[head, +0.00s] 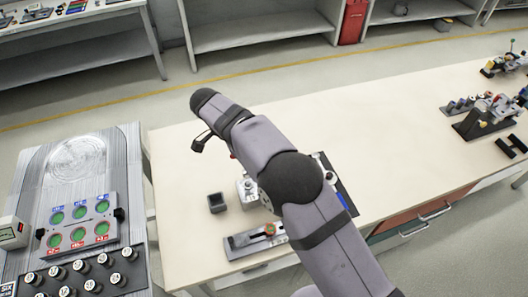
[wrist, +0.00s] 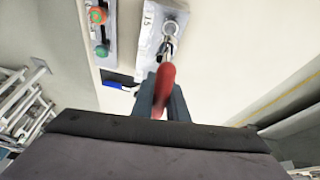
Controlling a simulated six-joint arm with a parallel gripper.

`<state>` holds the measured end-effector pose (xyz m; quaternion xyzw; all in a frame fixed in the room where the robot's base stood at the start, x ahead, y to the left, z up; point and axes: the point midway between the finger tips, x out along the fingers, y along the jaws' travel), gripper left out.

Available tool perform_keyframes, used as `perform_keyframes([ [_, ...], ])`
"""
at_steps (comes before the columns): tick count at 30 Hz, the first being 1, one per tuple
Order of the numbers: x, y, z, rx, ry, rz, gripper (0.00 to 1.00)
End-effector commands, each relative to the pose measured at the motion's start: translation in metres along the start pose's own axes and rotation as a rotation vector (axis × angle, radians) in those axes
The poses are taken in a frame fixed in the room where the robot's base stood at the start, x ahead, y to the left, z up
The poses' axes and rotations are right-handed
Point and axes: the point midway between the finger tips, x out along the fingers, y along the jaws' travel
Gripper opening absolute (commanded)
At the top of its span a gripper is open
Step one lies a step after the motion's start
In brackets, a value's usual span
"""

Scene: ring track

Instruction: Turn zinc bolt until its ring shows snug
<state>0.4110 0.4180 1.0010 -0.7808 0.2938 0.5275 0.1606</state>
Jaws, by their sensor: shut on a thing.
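In the wrist view, my gripper (wrist: 163,93) is shut on the red handle (wrist: 166,78) of a tool. The tool's metal end reaches up to a pale ring-shaped part (wrist: 170,28) on a light grey block (wrist: 150,38) with dark marks. I cannot tell a zinc bolt apart there, nor whether the tool's end sits around it or only beside it. No snug sign can be read. In the head view, the grey block (head: 246,188) shows partly beside my arm, which hides my gripper and most of the tool.
A grey plate (head: 242,247) with a green and red knob lies at the table's front, and a dark open cup (head: 217,203) stands left of the block. A panel with several round lights (head: 80,222) stands at left. Fixtures (head: 485,115) stand at far right. The table's middle right is clear.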

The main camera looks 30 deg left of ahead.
Motion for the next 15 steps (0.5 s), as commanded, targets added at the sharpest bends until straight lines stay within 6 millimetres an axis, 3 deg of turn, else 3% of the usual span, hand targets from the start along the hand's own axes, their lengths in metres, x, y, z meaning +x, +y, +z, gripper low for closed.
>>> perform_keyframes([
  [8, 0.0002, -0.001, 0.0012, -0.037, 0.003, -0.017, 0.0],
  [15, 0.0009, -0.0044, 0.0036, -0.219, 0.014, -0.096, 0.0],
])
